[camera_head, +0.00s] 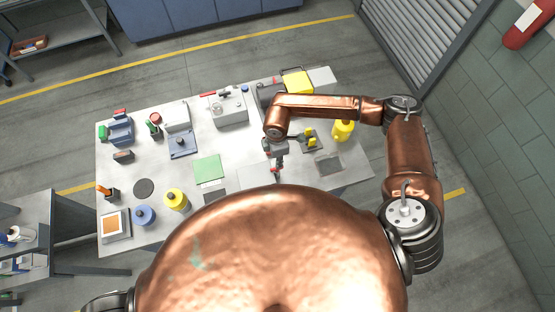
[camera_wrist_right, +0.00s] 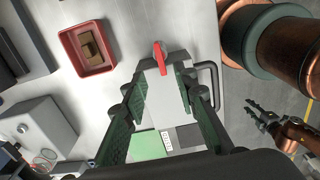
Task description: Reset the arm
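My right arm reaches in from the right over the white table (camera_head: 240,180) in the head view. Its gripper (camera_head: 278,165) hangs over the middle of the table. In the right wrist view the right gripper (camera_wrist_right: 162,80) has its two green-padded fingers spread apart. A pale box with a dark top and a red lever (camera_wrist_right: 160,57) shows between and beyond the fingertips. I see no grip on it. My left gripper (camera_wrist_right: 258,110) shows small at the right of the wrist view, with its fingers apart and nothing seen between them; it is outside the head view.
A red tray (camera_wrist_right: 86,48) holds a brown block. In the head view the table also carries a green mat (camera_head: 208,170), yellow containers (camera_head: 176,200), a blue container (camera_head: 145,215) and a grey machine (camera_head: 228,108). A shelf (camera_head: 25,235) stands at the left.

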